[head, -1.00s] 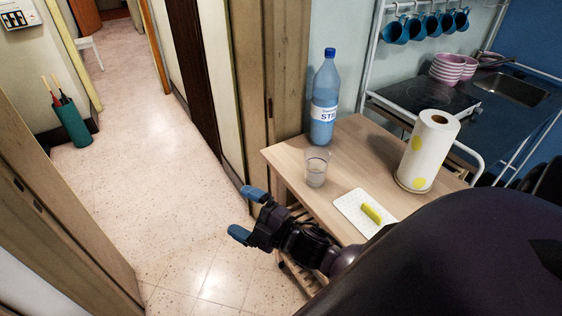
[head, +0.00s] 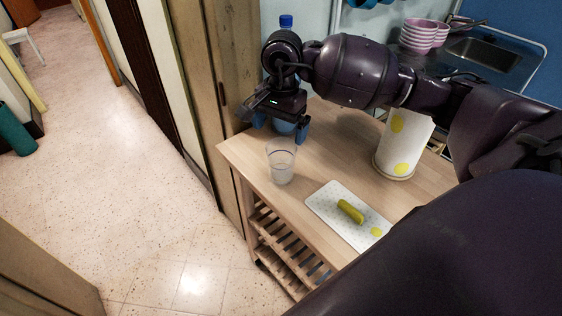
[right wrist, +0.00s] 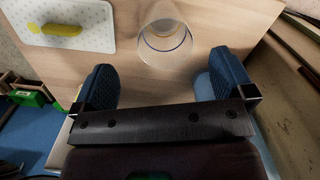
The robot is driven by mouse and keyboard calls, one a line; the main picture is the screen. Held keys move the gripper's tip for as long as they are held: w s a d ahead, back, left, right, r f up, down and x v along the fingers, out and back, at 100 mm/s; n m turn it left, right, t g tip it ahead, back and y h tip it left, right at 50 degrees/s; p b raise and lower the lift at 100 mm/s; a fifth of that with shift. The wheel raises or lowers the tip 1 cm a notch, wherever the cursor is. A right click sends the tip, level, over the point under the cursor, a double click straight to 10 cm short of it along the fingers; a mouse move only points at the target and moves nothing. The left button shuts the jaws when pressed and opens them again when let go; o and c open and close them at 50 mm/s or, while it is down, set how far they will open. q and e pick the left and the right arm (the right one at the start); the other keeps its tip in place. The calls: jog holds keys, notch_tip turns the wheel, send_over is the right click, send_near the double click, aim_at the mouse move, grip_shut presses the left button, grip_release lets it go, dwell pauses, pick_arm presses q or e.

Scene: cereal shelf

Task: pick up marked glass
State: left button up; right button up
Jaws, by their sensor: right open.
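A clear glass (head: 281,163) with a blue line around it stands upright on the wooden table (head: 235,153), near its left edge in the head view. It holds some clear content low down. My right gripper (head: 281,132) is open and empty, with blue fingertips pointing down, above and just behind the glass. In the right wrist view the glass (right wrist: 165,42) lies ahead of the gap between the fingers (right wrist: 163,85), not between them. My left gripper is not in view.
A blue bottle (head: 286,21) stands behind my right gripper, mostly hidden. A paper towel roll (head: 403,150) stands to the right. A white board (head: 327,210) with a yellow-green object (head: 350,211) lies in front. A cabinet (head: 232,70) borders the table's left side.

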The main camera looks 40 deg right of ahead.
aim_at(281, 154)
jog(key=shift+h, duration=0.3)
jog(key=f, duration=0.2)
jog(key=d+f, duration=0.1)
jog(key=f, duration=0.1)
jog(key=shift+w, duration=0.2)
jog(key=shift+w+d+f, duration=0.1)
jog(key=shift+w+f, duration=0.1)
jog(key=shift+f, duration=1.35)
jog(key=shift+w+f, duration=0.15)
jog(key=shift+f, duration=1.4)
jog(key=c, duration=0.9)
jog(key=shift+r, duration=0.1)
